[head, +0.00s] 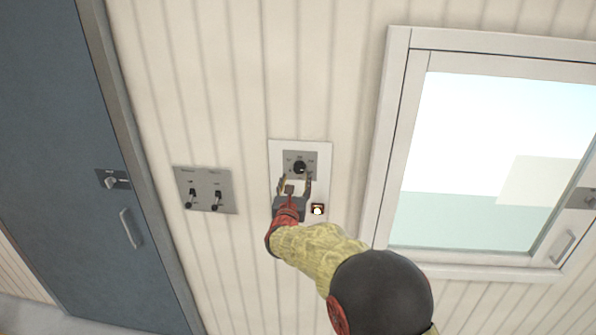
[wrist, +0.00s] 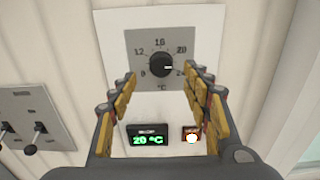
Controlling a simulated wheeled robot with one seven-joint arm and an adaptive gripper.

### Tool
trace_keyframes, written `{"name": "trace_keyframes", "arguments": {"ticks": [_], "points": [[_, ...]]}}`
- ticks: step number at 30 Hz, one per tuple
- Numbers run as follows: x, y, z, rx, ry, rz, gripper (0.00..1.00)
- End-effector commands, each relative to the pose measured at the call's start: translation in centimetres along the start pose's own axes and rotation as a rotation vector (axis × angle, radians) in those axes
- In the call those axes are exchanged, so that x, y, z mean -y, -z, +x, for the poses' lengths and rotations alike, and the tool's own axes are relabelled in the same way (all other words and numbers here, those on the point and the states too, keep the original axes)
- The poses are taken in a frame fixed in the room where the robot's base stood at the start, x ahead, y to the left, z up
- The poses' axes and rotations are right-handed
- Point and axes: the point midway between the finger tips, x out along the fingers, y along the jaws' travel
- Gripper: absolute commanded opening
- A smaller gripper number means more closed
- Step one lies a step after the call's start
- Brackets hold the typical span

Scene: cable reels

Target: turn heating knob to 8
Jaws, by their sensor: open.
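The heating knob (head: 299,167) is a round black dial on a grey plate (head: 313,155) fixed to a white wall panel. In the wrist view the knob (wrist: 161,65) sits at the centre of a printed scale in °C, with 8 at lower left and 20 at upper right. Its white mark points right, between 20 and the partly hidden last number. My gripper (head: 295,180) is open in front of the panel. In the wrist view its yellow-padded fingers (wrist: 163,78) stand left and right below the knob, apart from it.
A display (wrist: 148,135) below the knob reads 20 °C, beside a lit orange switch (wrist: 191,134). A grey plate with two toggle switches (head: 205,190) is to the left. A blue door (head: 70,150) stands far left and a window (head: 480,150) right.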

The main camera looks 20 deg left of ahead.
Motion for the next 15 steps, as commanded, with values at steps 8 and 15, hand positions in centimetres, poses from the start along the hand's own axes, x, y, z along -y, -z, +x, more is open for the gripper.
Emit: {"name": "trace_keyframes", "arguments": {"ticks": [8, 15], "points": [[0.1, 0.0, 3.9, -0.001, 0.0, -0.002, 0.49], [0.0, 0.0, 6.0, -0.001, -0.001, -0.002, 0.49]]}}
